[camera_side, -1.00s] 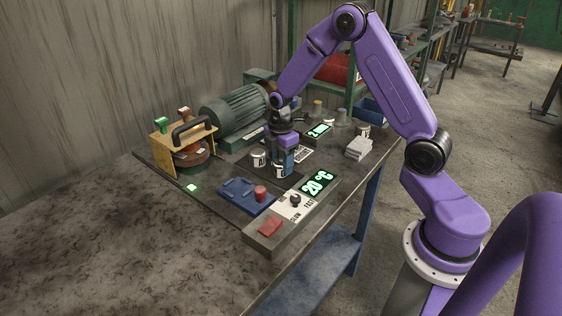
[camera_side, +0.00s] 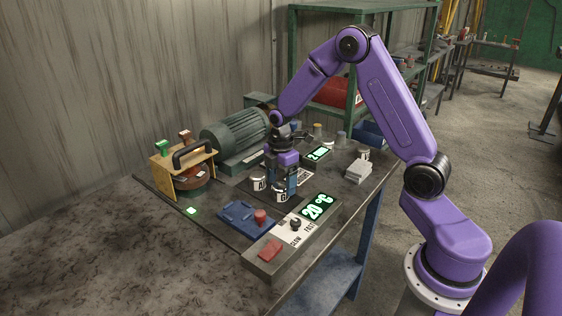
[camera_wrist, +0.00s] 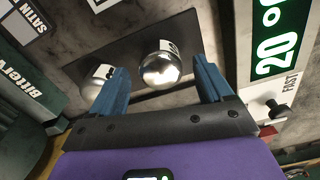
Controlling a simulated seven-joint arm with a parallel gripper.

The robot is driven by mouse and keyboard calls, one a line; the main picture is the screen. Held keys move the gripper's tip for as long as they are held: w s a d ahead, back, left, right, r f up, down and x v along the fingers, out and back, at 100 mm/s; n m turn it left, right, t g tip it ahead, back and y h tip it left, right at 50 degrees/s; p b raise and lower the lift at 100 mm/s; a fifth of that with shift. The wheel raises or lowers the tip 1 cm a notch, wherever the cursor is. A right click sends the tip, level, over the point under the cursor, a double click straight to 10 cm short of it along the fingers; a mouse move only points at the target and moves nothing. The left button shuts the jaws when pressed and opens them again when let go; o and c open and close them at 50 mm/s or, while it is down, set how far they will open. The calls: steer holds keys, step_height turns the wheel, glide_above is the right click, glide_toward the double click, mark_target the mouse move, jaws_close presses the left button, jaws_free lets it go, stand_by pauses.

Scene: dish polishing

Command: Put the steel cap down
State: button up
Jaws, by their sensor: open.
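The steel cap (camera_wrist: 160,68) is a shiny dome standing upright on a dark plate (camera_wrist: 190,28). In the side view the cap (camera_side: 279,193) shows a pale band with dark print, beside my gripper's blue fingers. My gripper (camera_wrist: 163,75) is open, with one finger on each side of the cap. In the wrist view a gap shows on the right of the cap and a smaller one on the left. A second similar cap (camera_wrist: 93,80) stands left of it, partly hidden by my left finger. That second cap also shows in the side view (camera_side: 257,184).
A grey motor (camera_side: 235,131) and a wooden stand (camera_side: 160,174) are behind and left. White blocks (camera_side: 357,171) lie right. The table's near left is clear.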

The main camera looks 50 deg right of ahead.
mark_target(281, 185)
step_height(281, 185, up, 10)
steer(key=s+a+r+m, duration=0.1)
steer(key=s+a+r, duration=0.2)
steer(key=s+a, duration=1.05)
steer(key=s+m, duration=0.2)
steer(key=s, duration=1.5)
steer(key=shift+d+f, duration=0.2)
steer(key=shift+f, duration=0.15)
